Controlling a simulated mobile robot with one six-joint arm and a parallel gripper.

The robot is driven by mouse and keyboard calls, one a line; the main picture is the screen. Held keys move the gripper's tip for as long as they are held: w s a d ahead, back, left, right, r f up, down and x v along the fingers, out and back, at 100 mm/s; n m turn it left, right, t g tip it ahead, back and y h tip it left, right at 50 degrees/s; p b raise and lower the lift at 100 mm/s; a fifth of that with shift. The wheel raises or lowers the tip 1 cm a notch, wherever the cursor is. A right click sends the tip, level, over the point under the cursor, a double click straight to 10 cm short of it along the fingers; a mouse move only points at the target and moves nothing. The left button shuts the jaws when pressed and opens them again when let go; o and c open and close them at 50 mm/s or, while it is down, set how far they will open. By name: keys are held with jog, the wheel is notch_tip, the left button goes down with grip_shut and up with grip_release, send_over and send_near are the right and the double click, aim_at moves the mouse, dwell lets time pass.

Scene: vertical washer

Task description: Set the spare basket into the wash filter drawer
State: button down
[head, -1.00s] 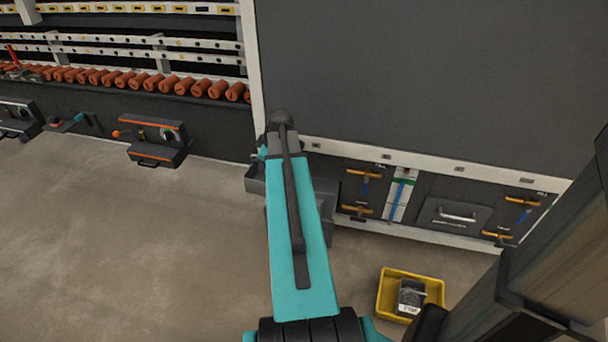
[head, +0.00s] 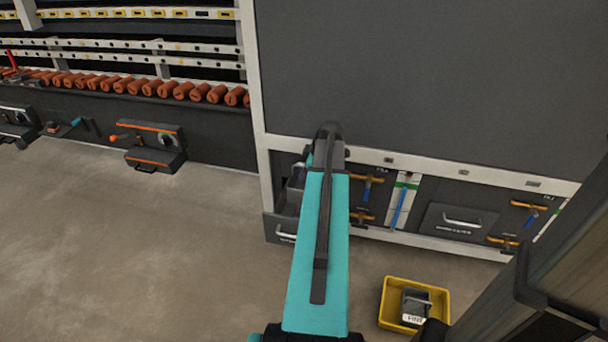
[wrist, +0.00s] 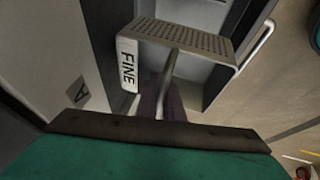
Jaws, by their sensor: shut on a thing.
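A grey perforated basket (wrist: 190,36) with a white FINE label and a bar handle fills the middle of the wrist view. My gripper (wrist: 163,112) is shut at the handle's lower end; its fingertips are mostly hidden. The open grey drawer (wrist: 222,90) lies beneath and right of the basket, its bar handle at the right. In the head view, the drawer (head: 276,229) sticks out at the left end of the low cabinet, partly behind my arm. The basket overlaps the drawer; I cannot tell whether it is seated in it. A second grey basket (head: 417,303) with a white label sits in the yellow tub.
The yellow tub (head: 386,318) stands on the floor right of my arm. A closed drawer (head: 455,220) and orange-handled valves (head: 367,178) line the low cabinet. A dark box (head: 152,145) is on the left wall. The floor at left is clear.

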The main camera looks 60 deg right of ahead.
aim_at(302, 187)
jog(key=shift+f, duration=0.15)
jog(key=shift+f+b, duration=2.05)
jog(key=shift+f, duration=0.85)
jog(key=shift+f+b, duration=1.1)
jog(key=shift+f, duration=1.35)
jog(key=shift+d+f+b, duration=0.1)
jog(key=shift+f+b, duration=1.45)
jog(key=shift+f, duration=1.8)
